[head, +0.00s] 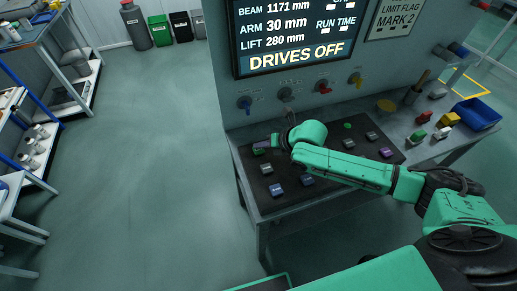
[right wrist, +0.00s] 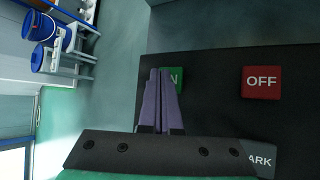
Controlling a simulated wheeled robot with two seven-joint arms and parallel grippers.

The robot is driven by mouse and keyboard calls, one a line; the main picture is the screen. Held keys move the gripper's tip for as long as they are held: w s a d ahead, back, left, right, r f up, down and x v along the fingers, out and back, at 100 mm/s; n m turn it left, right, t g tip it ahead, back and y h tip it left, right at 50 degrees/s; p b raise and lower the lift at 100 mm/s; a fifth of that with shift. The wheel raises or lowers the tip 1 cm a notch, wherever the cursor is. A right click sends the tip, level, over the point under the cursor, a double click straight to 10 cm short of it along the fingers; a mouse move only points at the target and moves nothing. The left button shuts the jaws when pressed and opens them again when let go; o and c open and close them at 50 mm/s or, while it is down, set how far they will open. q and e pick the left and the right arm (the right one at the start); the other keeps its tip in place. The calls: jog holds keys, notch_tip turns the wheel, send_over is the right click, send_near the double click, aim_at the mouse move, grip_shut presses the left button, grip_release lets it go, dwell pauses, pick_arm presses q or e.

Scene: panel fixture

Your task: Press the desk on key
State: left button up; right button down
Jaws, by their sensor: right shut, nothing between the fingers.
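The desk on key is a green key marked with a visible N (right wrist: 177,78) in the right wrist view; the fingers hide part of it. In the head view the green key (head: 258,151) sits at the far left corner of the black key panel. My right gripper (head: 265,146) is shut and empty, with its fingertips at this key. In the right wrist view the purple-grey fingers (right wrist: 160,74) lie over the key's left part. I cannot tell whether they touch it. The wall screen (head: 295,35) reads DRIVES OFF. My left gripper is not in view.
A red OFF key (right wrist: 262,82) sits right of the green key, and a grey key ending in ARK (right wrist: 263,158) is lower. Coloured knobs (head: 323,87) are on the wall behind. A blue bin (head: 475,114) stands right.

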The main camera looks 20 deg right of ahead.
aim_at(261, 151)
jog(key=shift+f, duration=0.45)
jog(key=shift+r, duration=0.1)
dwell(0.4)
jog(key=shift+r+p, duration=0.7)
jog(key=shift+r, duration=0.1)
notch_tip(261, 151, up, 5)
jog(key=p, duration=0.5)
jog(key=shift+r, duration=0.15)
